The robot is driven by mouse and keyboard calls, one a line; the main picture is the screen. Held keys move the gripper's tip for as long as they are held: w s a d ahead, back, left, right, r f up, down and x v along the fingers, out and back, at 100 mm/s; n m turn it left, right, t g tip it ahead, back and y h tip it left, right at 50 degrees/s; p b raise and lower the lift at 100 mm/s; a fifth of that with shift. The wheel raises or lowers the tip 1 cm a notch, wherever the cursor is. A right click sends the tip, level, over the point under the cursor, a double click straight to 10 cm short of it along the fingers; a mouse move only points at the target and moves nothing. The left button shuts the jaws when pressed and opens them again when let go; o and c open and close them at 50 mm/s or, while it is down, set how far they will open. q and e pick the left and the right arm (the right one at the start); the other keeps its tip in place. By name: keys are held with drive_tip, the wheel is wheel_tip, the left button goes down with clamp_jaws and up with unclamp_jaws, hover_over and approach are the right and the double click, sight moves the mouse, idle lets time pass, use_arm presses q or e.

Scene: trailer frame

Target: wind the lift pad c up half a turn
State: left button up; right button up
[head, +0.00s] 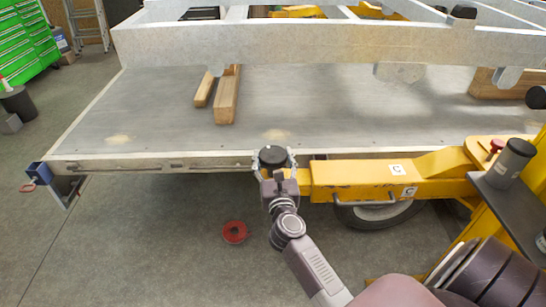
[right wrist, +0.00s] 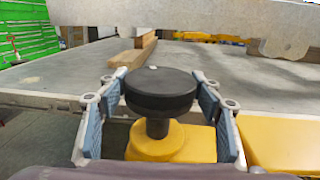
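Lift pad c is a round black pad (head: 272,156) on a short dark stem at the end of the yellow lift arm (head: 350,178), which carries white "C" labels. It stands by the edge of the grey deck. In the right wrist view the pad (right wrist: 160,92) sits upright between the fingers. My right gripper (head: 273,163) is open around the pad, one finger on each side. In the right wrist view a small gap shows on both sides, so the fingers (right wrist: 160,110) do not visibly touch it. My left gripper is not in view.
The trailer deck (head: 150,110) with wooden blocks (head: 227,98) lies behind, under a pale beam (head: 320,45). A wheel (head: 378,215) is under the yellow arm. A red ring (head: 234,232) lies on the open floor. A yellow post with a grey shelf stands right.

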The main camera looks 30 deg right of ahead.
drive_tip(key=c, duration=0.4)
drive_tip(key=shift+o, duration=0.2)
drive_tip(key=shift+d+r+n+t+y+p, duration=0.1)
drive_tip(key=shift+n+t+y+p, duration=0.5)
drive_tip(key=shift+n+y+p, duration=0.7)
drive_tip(key=shift+y, duration=0.9)
drive_tip(key=n+y, duration=0.2)
drive_tip(key=shift+t+y, duration=0.3)
drive_tip(key=shift+t, duration=0.1)
drive_tip(key=n+y+b, duration=0.1)
drive_tip(key=y, duration=0.1)
drive_tip(key=n+y+b, duration=0.1)
drive_tip(key=y, duration=0.1)
drive_tip(key=shift+d+f+n, duration=0.1)
drive_tip(key=shift+f+n, duration=0.25)
drive_tip(key=shift+n, duration=0.05)
drive_tip(key=n+g+y+b, duration=0.1)
drive_tip(key=n+y+b, duration=0.1)
drive_tip(key=y+b, duration=0.1)
drive_tip(key=shift+n+y, duration=0.3)
drive_tip(key=shift+y, duration=0.3)
drive_tip(key=shift+r+n+g+y+b, duration=0.15)
drive_tip(key=shift+n+g+y+b, duration=0.5)
drive_tip(key=shift+y, duration=0.25)
